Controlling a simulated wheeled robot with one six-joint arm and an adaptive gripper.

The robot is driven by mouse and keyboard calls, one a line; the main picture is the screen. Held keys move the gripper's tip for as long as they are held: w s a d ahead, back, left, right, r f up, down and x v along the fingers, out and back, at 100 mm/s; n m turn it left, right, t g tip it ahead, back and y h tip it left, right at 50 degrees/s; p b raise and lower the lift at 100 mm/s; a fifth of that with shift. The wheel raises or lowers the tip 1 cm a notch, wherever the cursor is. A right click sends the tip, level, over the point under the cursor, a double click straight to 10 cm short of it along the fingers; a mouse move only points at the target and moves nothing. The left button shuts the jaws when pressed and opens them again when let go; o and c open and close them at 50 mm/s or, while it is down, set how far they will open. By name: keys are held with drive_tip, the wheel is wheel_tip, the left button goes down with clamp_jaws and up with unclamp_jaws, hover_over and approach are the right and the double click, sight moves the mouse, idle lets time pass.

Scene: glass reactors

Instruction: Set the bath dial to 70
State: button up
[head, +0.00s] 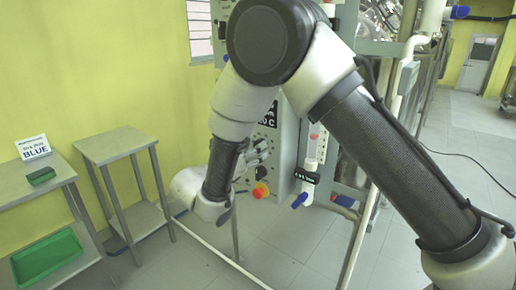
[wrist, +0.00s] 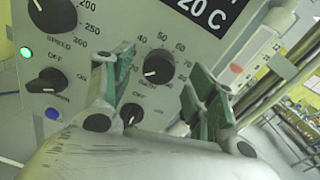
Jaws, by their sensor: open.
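In the wrist view a black round dial (wrist: 158,67) sits on the light grey panel, ringed by numbers up to about 80. Its pale mark appears to point to the lower left; I cannot read the exact setting. A black and white "20 C" sign (wrist: 208,12) is above it. My gripper (wrist: 164,64) is open, its green-padded fingers on either side of the dial in the picture. I see no contact with the dial.
The panel also bears a speed dial (wrist: 52,12), a left switch (wrist: 48,82), a lower switch (wrist: 130,114) and a lit green lamp (wrist: 25,52). A red knob (head: 261,190) sits low on the panel. Tubes and frame bars stand right; a small table (head: 112,143) stands left.

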drive_tip(key=x, duration=0.2)
drive_tip(key=shift+w+d, duration=0.15)
drive_tip(key=shift+w, duration=0.1)
drive_tip(key=shift+c, duration=0.2)
drive_tip(key=c, duration=1)
